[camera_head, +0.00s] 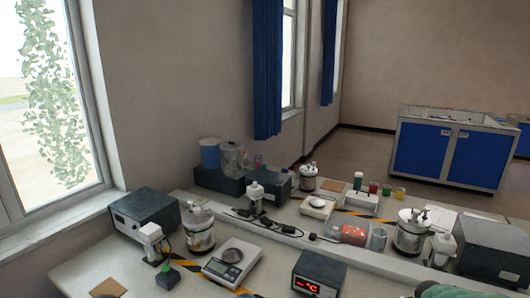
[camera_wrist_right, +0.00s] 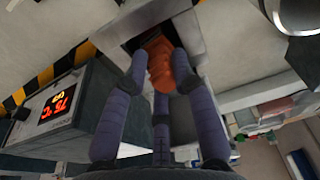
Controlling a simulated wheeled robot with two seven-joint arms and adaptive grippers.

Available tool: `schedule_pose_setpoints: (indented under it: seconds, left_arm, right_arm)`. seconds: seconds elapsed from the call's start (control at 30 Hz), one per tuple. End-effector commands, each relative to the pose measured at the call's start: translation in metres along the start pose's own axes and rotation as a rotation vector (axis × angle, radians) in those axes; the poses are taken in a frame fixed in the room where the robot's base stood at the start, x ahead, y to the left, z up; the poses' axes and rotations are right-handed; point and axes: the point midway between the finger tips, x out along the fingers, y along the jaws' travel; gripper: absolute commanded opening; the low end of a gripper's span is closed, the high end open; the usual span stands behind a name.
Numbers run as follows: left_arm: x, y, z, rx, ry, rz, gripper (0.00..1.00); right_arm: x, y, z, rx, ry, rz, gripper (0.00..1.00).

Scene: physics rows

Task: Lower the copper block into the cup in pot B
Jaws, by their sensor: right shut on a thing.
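My right gripper (camera_wrist_right: 160,80) has dark blue-grey fingers and is shut on the orange copper block (camera_wrist_right: 158,62), which sits between the fingertips. In the right wrist view a dark square recess lies behind the block; I cannot tell the gap between them. In the head view, lidded glass pots stand on the bench: one at the front left (camera_head: 200,238), one at the right (camera_head: 411,236) and one at the back (camera_head: 308,181). No label shows which is pot B, and I cannot make out the cup. My left gripper is not in view.
A box with a red display (camera_head: 318,274) stands at the front; it also shows in the right wrist view (camera_wrist_right: 65,108). A balance (camera_head: 232,262) is left of it. Part of a round metal vessel (camera_wrist_right: 295,14) shows at the upper right. A low ledge (camera_head: 330,247) crosses the bench.

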Motion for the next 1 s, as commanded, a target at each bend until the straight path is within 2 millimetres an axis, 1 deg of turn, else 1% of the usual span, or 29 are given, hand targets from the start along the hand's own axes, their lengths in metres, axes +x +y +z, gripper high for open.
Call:
schedule_pose_setpoints:
  seconds: [0.03,0.1,1.0]
  left_arm:
    - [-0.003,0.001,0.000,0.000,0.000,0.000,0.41]
    - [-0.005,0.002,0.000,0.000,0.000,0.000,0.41]
    - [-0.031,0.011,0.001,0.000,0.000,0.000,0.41]
  right_arm:
    - [-0.005,0.000,-0.002,0.000,0.003,0.000,0.00]
    - [-0.009,0.000,-0.003,0.000,0.003,0.000,0.00]
    - [-0.054,0.000,-0.011,0.001,0.003,0.000,0.00]
